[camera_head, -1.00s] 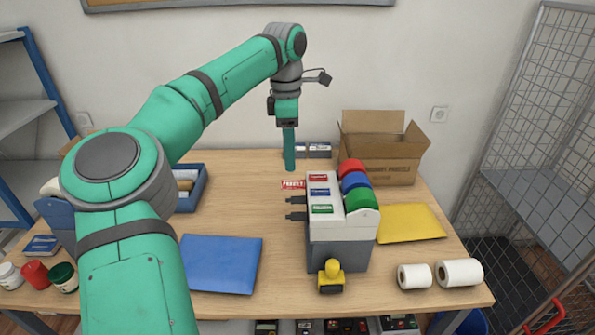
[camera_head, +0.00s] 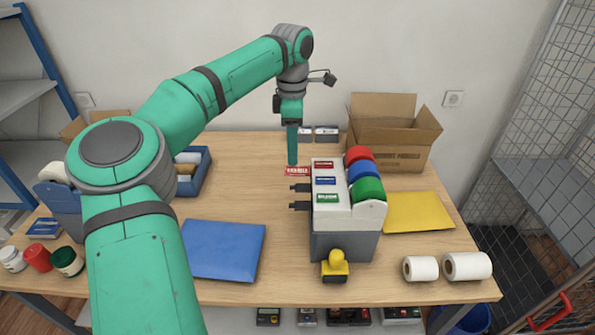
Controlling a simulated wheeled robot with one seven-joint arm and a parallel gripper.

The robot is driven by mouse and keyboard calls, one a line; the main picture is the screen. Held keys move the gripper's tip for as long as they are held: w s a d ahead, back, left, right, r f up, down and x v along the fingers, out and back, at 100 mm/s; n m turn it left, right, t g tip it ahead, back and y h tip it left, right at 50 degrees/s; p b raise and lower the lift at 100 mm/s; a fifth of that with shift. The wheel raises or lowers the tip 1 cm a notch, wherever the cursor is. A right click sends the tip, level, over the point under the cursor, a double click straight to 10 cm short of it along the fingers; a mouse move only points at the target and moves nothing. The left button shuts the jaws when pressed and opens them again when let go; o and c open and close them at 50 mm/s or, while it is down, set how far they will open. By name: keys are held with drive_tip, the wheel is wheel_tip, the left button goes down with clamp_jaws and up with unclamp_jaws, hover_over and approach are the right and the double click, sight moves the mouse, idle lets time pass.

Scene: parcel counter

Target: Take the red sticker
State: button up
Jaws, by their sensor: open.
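The red sticker (camera_head: 298,171) is a small red label with white print. It shows at the left side of the label dispenser (camera_head: 345,235), level with the red roll (camera_head: 358,154); I cannot tell whether it rests on the table or sticks out of the dispenser. My gripper (camera_head: 292,163) points straight down, its teal fingers just above and behind the sticker in the picture. The fingers are seen edge-on, open, with nothing visible between them. A red label plate (camera_head: 324,165) is on top of the dispenser.
Blue (camera_head: 361,171) and green (camera_head: 368,190) rolls sit on the dispenser, and two dark outlets (camera_head: 299,187) jut left. A yellow-handled stamp (camera_head: 336,265) stands in front. An open carton (camera_head: 391,140) is behind right. Blue (camera_head: 222,249) and yellow (camera_head: 418,212) envelopes lie on the table (camera_head: 250,195).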

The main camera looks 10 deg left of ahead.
sight(293, 171)
drive_tip(key=shift+f, duration=2.8)
drive_tip(key=c, duration=0.5)
drive_tip(key=shift+d, duration=0.1)
